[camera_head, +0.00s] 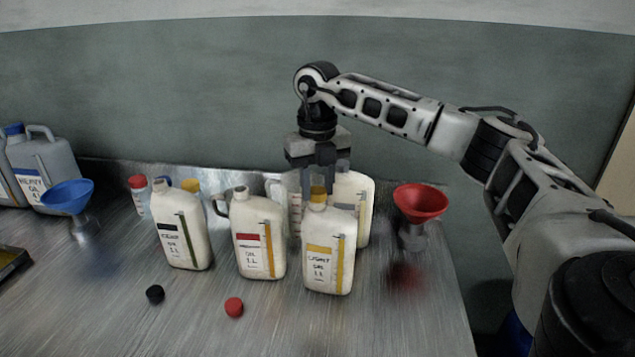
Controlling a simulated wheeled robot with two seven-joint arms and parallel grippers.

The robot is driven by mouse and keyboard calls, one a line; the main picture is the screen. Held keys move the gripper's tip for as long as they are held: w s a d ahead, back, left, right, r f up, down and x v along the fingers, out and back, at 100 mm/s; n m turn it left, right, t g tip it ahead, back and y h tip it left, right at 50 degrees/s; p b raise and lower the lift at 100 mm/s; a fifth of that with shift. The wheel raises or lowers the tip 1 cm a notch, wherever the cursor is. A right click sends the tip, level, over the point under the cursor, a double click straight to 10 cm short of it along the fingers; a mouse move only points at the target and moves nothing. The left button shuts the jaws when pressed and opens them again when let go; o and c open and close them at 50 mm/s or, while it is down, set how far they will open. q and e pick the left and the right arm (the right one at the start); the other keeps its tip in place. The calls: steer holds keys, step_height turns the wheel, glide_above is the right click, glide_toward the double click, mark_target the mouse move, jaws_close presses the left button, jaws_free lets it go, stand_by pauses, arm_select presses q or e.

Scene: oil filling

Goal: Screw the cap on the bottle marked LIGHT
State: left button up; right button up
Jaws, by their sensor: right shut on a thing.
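The bottle marked LIGHT (329,270) is white with a yellow label band and stands upright, rightmost of the three front bottles. A yellow cap (318,194) is at its neck. My right gripper (319,183) points straight down from above and is shut on this cap. The cap looks upright and lined up with the neck; I cannot tell how far it is seated on the thread. My left gripper is not in view.
Two more white bottles stand left: one with a red band (259,262), one with a black band (184,243). A black cap (155,294) and a red cap (234,307) lie in front. A red funnel (421,202) stands right, a blue funnel (68,196) left.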

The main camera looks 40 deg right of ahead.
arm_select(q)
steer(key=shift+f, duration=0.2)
arm_select(e)
steer(key=shift+f, duration=0.6)
steer(key=o, duration=1)
steer(key=shift+r, duration=0.15)
step_height(320, 180, up, 9)
steer(key=shift+f+b, duration=0.1)
steer(key=shift+b, duration=0.35)
arm_select(q)
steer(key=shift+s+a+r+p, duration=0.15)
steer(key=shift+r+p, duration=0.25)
steer(key=shift+p, duration=0.6)
arm_select(e)
step_height(320, 180, up, 7)
steer(key=shift+f, duration=0.1)
